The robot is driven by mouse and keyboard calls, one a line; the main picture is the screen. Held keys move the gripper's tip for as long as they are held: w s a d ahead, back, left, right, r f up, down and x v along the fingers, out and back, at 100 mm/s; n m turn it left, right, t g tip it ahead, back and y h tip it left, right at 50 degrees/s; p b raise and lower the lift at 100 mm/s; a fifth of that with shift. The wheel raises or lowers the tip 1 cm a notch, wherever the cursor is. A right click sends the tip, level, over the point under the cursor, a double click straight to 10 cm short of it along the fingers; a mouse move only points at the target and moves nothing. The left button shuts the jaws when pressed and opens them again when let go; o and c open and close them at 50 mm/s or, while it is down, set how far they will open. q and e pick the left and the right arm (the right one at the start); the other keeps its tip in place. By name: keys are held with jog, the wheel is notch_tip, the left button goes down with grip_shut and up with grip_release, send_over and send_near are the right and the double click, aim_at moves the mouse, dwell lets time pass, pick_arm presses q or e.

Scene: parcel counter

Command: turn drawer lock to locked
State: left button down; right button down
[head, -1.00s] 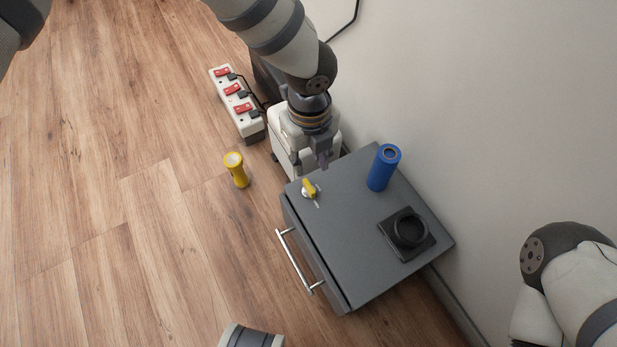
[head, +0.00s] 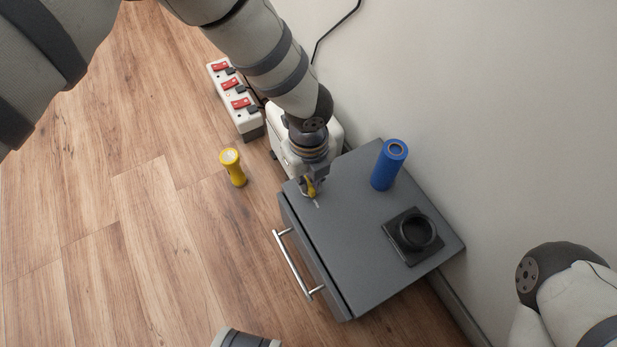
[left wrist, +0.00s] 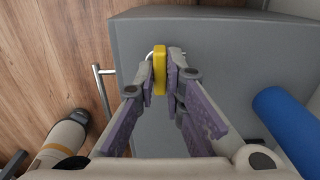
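The drawer lock is a small yellow knob (head: 311,189) on a pale round base, near the left corner of the grey drawer cabinet's top (head: 345,235). A short pale mark lies beside it. In the left wrist view the knob (left wrist: 160,70) stands upright in the picture between my finger pads. My left gripper (left wrist: 161,74) is shut on the knob, with a pad against each side. In the head view my left gripper (head: 309,187) reaches down over the knob and hides part of it.
A blue cylinder (head: 389,165) and a black ring on a square base (head: 414,234) stand on the cabinet. The drawer's bar handle (head: 297,264) faces left. A yellow flashlight (head: 233,167) and a power strip (head: 236,100) are on the floor. The wall is at right.

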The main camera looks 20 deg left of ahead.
pick_arm(q)
jog(key=shift+n, duration=0.4)
pick_arm(e)
jog(key=shift+r, duration=0.15)
pick_arm(q)
jog(key=n+p, duration=0.1)
jog(key=n, duration=0.1)
jog(key=shift+r+n+p, duration=0.1)
jog(key=shift+n+p, duration=0.2)
jog(key=shift+n, duration=0.1)
jog(key=n+p, duration=0.1)
jog(key=n, duration=0.3)
jog(key=shift+n, duration=0.3)
jog(key=n+p, duration=0.1)
jog(key=n, duration=0.3)
jog(key=shift+n, duration=0.3)
jog(key=shift+n+p, duration=0.6)
jog(key=shift+n, duration=1.4)
pick_arm(e)
jog(key=shift+w+r+t, duration=0.25)
jog(key=shift+w+r, duration=0.25)
jog(key=shift+r, duration=0.3)
jog(key=shift+w+r+t, duration=0.25)
jog(key=shift+w+r, duration=0.25)
jog(key=shift+r, duration=0.3)
